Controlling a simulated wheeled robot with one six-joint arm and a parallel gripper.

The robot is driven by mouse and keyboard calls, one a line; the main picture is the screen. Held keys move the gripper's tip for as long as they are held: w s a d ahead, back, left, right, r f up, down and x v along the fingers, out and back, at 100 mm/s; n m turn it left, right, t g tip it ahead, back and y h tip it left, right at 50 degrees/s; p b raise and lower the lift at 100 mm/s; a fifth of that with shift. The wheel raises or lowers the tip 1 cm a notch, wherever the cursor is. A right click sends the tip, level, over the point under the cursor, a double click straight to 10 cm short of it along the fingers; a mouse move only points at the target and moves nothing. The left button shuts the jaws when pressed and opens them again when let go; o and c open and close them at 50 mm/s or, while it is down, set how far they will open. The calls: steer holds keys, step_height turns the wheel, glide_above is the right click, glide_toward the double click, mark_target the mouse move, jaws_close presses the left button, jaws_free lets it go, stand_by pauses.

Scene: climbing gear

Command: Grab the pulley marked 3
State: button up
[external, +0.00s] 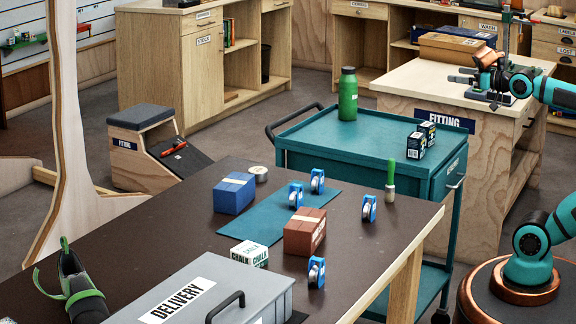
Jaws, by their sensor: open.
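Several blue-and-silver pulleys stand on the dark table at the centre. Two are close together at the back on or near a teal mat: one pulley (295,194) and, behind it, another pulley (317,181). A third pulley (369,208) stands to the right near the table's far edge. Another pulley (316,271) stands nearer the front, beside the grey box. I cannot read a number on any of them, so I cannot tell which is marked 3. My gripper (461,75) is open at the upper right, above the fitting bench and well away from the pulleys.
Around the pulleys are a blue block (234,194), a brown block (305,232), a chalk box (249,254), a green-handled tool (390,180) and a grey delivery box (205,296). A teal cart (345,150) with a green bottle (348,97) stands behind the table.

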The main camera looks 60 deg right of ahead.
steer(key=c, duration=1)
